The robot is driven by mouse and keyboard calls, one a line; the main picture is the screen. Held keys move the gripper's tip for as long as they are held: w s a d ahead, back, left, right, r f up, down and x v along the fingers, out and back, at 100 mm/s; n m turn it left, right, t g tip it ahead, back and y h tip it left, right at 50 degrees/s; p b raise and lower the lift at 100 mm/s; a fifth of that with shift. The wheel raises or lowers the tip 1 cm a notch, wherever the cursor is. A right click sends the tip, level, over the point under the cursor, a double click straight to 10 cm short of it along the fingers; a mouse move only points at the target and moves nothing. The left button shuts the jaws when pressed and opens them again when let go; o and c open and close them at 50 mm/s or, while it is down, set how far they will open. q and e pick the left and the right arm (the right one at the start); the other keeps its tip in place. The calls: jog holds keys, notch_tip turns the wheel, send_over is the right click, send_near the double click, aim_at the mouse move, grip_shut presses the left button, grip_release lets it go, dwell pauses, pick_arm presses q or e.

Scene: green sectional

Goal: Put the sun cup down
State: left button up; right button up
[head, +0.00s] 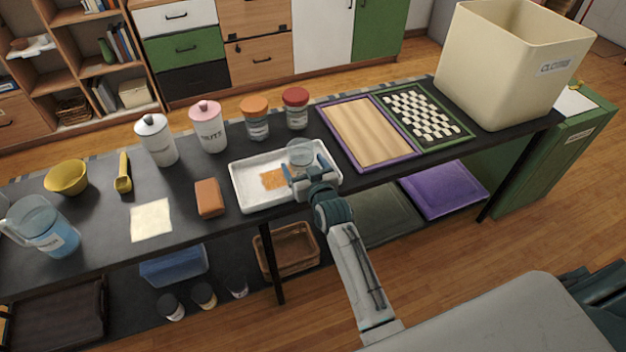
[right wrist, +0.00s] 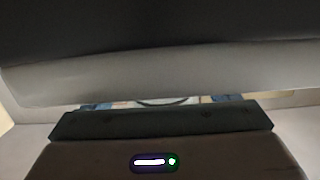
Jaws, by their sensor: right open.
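A clear, see-through cup (head: 300,151) stands at the back right part of a white tray (head: 241,194) in the head view. No sun mark on it can be made out. An orange patterned patch (head: 272,180) shows in the tray, left of my right gripper. My right gripper (head: 306,174) is open, low over the tray, just in front of the cup. It hides the cup's lower part, so I cannot tell whether they touch. The right wrist view is mostly filled by close dark and grey surfaces. My left gripper is not in view.
Behind the tray stand two jars, with orange (head: 256,119) and red (head: 296,109) lids. A brown block (head: 209,197) lies to the left. A purple-framed wooden board (head: 366,133) is close on the right. A large cream bin (head: 497,70) stands at the table's right end.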

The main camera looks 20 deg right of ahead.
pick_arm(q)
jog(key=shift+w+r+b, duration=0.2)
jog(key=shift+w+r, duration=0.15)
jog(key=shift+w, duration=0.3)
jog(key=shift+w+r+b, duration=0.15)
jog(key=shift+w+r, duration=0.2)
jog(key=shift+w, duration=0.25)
pick_arm(e)
jog(key=s+r, duration=0.1)
jog(key=s, duration=0.9)
jog(key=shift+r, duration=0.35)
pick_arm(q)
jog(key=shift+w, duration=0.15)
pick_arm(e)
jog(key=shift+w+d, duration=0.1)
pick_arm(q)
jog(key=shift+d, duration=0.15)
